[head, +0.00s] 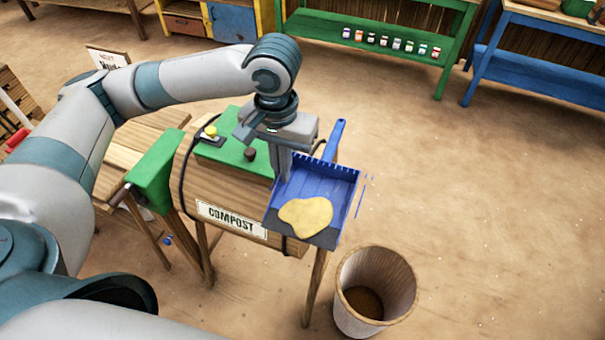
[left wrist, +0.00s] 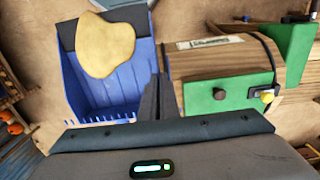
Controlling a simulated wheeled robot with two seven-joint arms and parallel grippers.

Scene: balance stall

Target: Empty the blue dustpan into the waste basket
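The blue dustpan (head: 345,185) is at the right end of the compost barrel, its handle pointing to the back and its dark front lip toward the basket side. A pale yellow flat heap (head: 306,214) lies in it near the lip; it also shows in the left wrist view (left wrist: 105,45). My left gripper (head: 283,176) points down at the dustpan's left side wall. Its fingers are close together there and appear shut on that wall; the contact is partly hidden. The waste basket (head: 400,280) stands on the floor, right and in front of the dustpan, brown inside at the bottom.
The wooden compost barrel (head: 210,180) on legs, with a green panel (head: 235,150) and dark and yellow knobs, is left of the dustpan. A green shelf (head: 370,50) with small jars and a blue bench (head: 540,75) stand behind. The floor to the right is clear.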

